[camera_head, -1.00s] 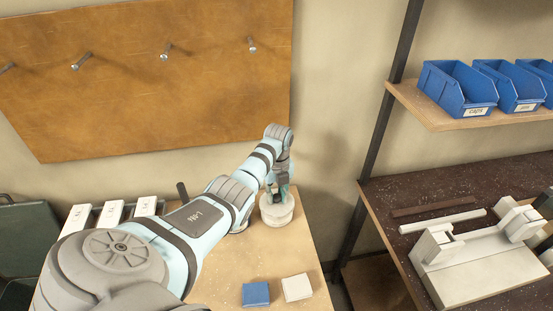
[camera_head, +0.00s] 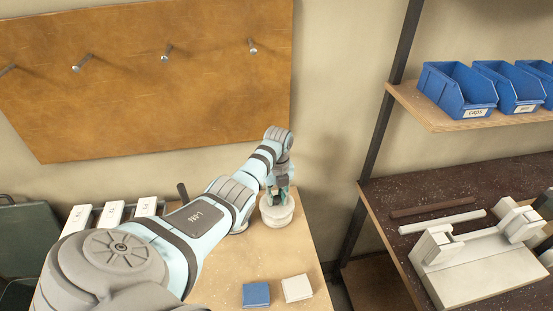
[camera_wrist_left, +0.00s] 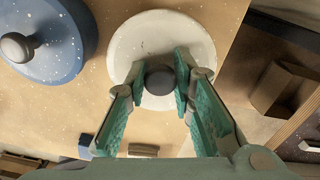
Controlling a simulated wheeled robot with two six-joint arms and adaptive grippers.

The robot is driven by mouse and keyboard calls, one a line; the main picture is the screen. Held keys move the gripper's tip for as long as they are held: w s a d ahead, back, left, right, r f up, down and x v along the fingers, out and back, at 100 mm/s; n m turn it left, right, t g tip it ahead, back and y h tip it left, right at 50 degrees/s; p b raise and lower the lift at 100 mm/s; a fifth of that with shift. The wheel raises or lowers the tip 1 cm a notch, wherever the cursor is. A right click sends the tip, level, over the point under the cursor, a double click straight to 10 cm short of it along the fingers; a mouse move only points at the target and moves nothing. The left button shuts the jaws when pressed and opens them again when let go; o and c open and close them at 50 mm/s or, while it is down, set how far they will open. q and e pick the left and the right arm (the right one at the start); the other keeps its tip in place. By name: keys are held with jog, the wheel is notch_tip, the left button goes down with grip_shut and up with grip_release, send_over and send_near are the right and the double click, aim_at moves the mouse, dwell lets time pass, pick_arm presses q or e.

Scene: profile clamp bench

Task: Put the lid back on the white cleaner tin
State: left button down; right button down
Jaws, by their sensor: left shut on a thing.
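The white cleaner tin (camera_head: 278,217) stands upright near the right edge of the wooden table, below my left gripper (camera_head: 278,193). In the left wrist view, the green fingers of my left gripper (camera_wrist_left: 160,80) are shut on the dark round knob (camera_wrist_left: 160,78) of a pale, round lid (camera_wrist_left: 155,38). The lid is over the tin's top and hides its opening. I cannot tell whether it is fully seated. My right gripper is not in view.
A blue round container with a grey knob (camera_wrist_left: 42,45) sits close to the lid in the left wrist view. A blue pad (camera_head: 256,294) and a white pad (camera_head: 297,288) lie near the table's front. Shelving with blue bins (camera_head: 458,90) stands at right.

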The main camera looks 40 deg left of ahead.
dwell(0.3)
pick_arm(q)
jog(key=c, duration=1.3)
grip_release()
jog(key=shift+o, duration=0.6)
jog(key=o, duration=0.4)
jog(key=shift+c, duration=0.2)
jog(key=shift+r, duration=3.55)
jog(key=shift+c, duration=0.2)
